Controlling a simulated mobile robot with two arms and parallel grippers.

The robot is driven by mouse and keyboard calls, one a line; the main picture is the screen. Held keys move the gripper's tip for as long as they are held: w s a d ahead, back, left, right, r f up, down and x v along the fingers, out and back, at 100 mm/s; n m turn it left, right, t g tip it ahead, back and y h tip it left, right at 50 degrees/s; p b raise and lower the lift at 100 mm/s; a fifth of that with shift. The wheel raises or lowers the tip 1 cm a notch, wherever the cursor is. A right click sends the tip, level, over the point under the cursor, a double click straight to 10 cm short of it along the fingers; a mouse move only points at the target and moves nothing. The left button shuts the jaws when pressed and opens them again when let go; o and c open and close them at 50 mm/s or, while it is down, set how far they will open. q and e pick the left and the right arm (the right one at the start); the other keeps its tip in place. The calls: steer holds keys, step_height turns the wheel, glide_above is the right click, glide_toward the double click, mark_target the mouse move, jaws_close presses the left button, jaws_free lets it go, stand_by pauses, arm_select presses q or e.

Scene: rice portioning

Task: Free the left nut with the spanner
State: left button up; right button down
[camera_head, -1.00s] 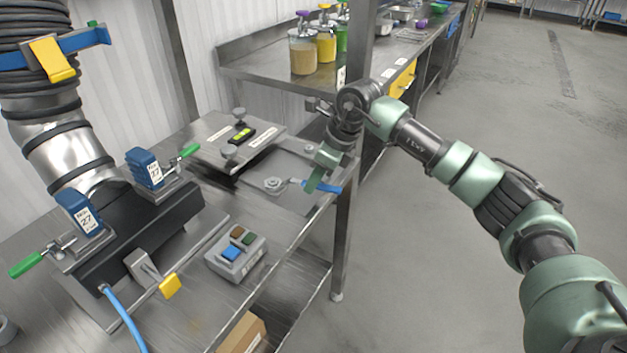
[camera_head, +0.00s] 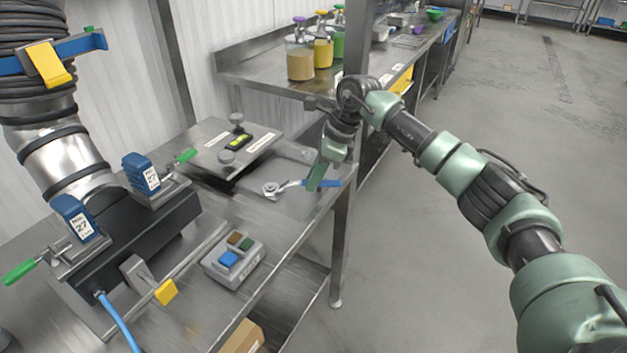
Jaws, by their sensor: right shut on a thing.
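The spanner has a blue handle (camera_head: 334,183) and a metal shaft that runs left to the nut (camera_head: 269,188) on the flat steel plate. The spanner's head is at the nut; I cannot tell how fully it sits around it. My right gripper (camera_head: 316,178) is green and points down over the table's right edge. It is shut on the spanner's handle and hides part of it. I make out only this one nut clearly. My left gripper is out of view.
A raised plate (camera_head: 206,143) with two knobs and a green-yellow level stands behind the nut. A grey button box (camera_head: 233,264) is in front. A black clamp block (camera_head: 150,222) with blue tags is at left. A steel table post (camera_head: 343,235) stands beside my arm.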

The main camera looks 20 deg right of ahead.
steer(key=shift+w+d+r, duration=0.1)
steer(key=shift+w, duration=0.15)
steer(key=shift+w+d+n+g, duration=0.15)
steer(key=shift+w+n, duration=0.25)
steer(key=shift+n, duration=0.15)
steer(key=shift+w+d+n+g, duration=0.15)
steer(key=shift+w+n, duration=0.2)
steer(key=shift+n, duration=0.2)
steer(key=shift+s, duration=0.1)
steer(key=shift+s+a+m+t+p, duration=0.2)
steer(key=shift+s+m, duration=0.2)
steer(key=shift+m, duration=0.1)
steer(key=shift+s+a+m+t+p, duration=0.15)
steer(key=shift+s+m+t+p, duration=0.05)
steer(key=shift+s+m, duration=0.25)
steer(key=shift+s+a+m+t+p, duration=0.4)
steer(key=shift+s+m, duration=0.3)
steer(key=shift+m, duration=0.35)
steer(key=shift+r+p, duration=0.6)
steer(key=shift+r, duration=0.45)
